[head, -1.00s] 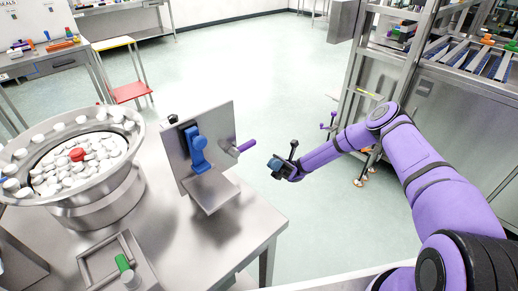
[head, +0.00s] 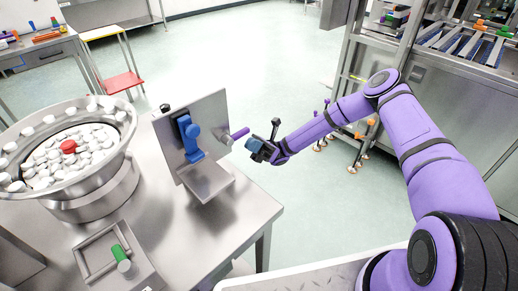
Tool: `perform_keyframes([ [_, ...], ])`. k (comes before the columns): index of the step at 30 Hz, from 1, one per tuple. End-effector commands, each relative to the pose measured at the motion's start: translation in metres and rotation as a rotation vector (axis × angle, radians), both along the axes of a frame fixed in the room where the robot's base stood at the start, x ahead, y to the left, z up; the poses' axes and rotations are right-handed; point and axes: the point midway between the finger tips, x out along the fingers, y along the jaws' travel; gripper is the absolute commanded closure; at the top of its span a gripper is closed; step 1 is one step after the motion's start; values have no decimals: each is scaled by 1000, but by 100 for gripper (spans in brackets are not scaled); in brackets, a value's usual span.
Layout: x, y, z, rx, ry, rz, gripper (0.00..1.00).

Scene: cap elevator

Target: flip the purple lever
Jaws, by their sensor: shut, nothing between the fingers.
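The purple lever (head: 239,133) is a short purple handle. It sticks out to the upper right from the right side of an upright metal bracket (head: 212,112) on the steel table. The bracket's front carries a blue lever (head: 190,138). My gripper (head: 255,145) is at the end of my purple arm, just right of and slightly below the purple lever's tip. It looks shut, with nothing held. A small gap seems to lie between them, but I cannot tell the depth.
A metal bowl (head: 118,170) of white caps with one red cap (head: 68,146) stands on the steel table (head: 235,235) at left. Open floor lies behind my gripper. A steel machine (head: 450,100) is at right.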

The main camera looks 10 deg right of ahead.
Motion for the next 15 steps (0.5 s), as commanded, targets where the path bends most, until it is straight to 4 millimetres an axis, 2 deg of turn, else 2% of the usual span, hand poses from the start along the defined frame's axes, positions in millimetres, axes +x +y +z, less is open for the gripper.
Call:
perform_keyframes([
  [6, 1, -1, 24, -1, -2, -4, 100],
  [15, 1, -2, 31, -2, -1, -4, 100],
])
